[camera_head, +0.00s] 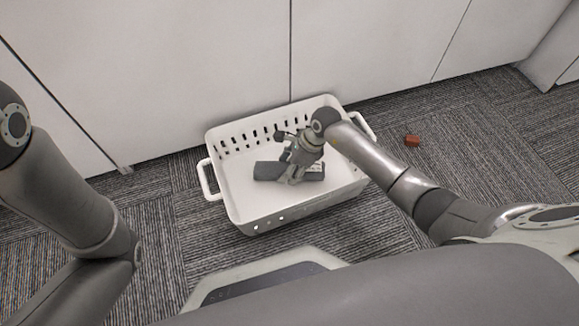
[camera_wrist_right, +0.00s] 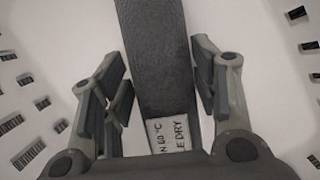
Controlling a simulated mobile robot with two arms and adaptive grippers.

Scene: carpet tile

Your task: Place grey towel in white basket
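The white basket (camera_head: 262,216) stands on the carpet against the cabinet fronts. The grey towel (camera_head: 267,171), a folded strip, lies inside it on the basket floor. A white care label with black print shows near one end of the towel (camera_wrist_right: 165,75) in the right wrist view. My right gripper (camera_head: 290,172) reaches down into the basket over the towel. In the right wrist view its fingers (camera_wrist_right: 163,95) stand apart on both sides of the towel, with a visible gap on the left side. My left gripper is out of view; only my left arm shows.
White cabinet fronts (camera_head: 190,70) stand directly behind the basket. A small reddish-brown object (camera_head: 412,141) lies on the carpet right of the basket. The basket has a handle at each end and slotted walls. Open carpet (camera_head: 480,150) lies to the right.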

